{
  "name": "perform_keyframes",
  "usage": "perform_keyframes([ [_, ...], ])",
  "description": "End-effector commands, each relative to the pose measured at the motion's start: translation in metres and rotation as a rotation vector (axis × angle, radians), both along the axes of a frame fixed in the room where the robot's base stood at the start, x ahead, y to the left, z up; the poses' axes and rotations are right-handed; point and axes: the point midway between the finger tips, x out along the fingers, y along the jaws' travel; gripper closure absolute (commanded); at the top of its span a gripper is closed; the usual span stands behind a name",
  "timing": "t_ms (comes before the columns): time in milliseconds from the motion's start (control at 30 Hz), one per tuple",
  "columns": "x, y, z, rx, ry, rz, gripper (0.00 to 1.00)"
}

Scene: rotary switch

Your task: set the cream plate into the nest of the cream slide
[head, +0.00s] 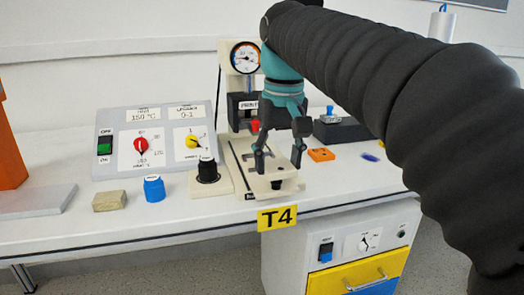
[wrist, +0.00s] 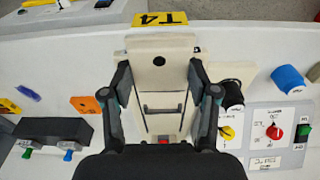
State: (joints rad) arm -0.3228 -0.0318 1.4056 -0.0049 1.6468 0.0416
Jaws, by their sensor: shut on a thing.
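My gripper (head: 277,170) is above the front end of the cream slide (head: 240,160), pointing down. Its fingers are apart but shut on the cream plate (head: 284,181), one at each side. In the wrist view the plate (wrist: 160,78) lies between the fingertips (wrist: 159,68), with a dark round spot near its far end. The slide (wrist: 163,128) shows below it in that view, with a dark-edged slot. Plate and slide are nearly the same colour, so I cannot tell whether they touch. The nest is not clearly distinguishable.
The press with a dial gauge (head: 245,57) stands behind the slide. Left are a black knob (head: 208,170), a blue knob (head: 154,188), a tan block (head: 109,200) and a control panel (head: 120,118). An orange piece (head: 321,154) lies right. The yellow T4 sign (head: 277,217) hangs at the table edge.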

Motion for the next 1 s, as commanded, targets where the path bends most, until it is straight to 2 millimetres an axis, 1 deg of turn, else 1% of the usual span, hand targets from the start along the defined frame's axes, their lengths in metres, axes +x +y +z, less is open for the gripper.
perform_keyframes([
  [33,0.012,0.004,0.001,-0.001,0.002,0.000,0.80],
  [300,0.069,0.020,0.001,-0.001,0.002,0.000,0.80],
  [500,0.103,0.030,0.001,0.000,0.001,0.000,0.80],
  [633,0.114,0.033,0.001,0.000,-0.001,0.000,0.80],
  [767,0.116,0.034,-0.002,0.000,-0.001,0.001,0.80],
  [867,0.116,0.033,-0.013,0.000,0.001,0.001,0.80],
  [1000,0.116,0.033,-0.031,0.000,0.001,0.000,0.80],
])
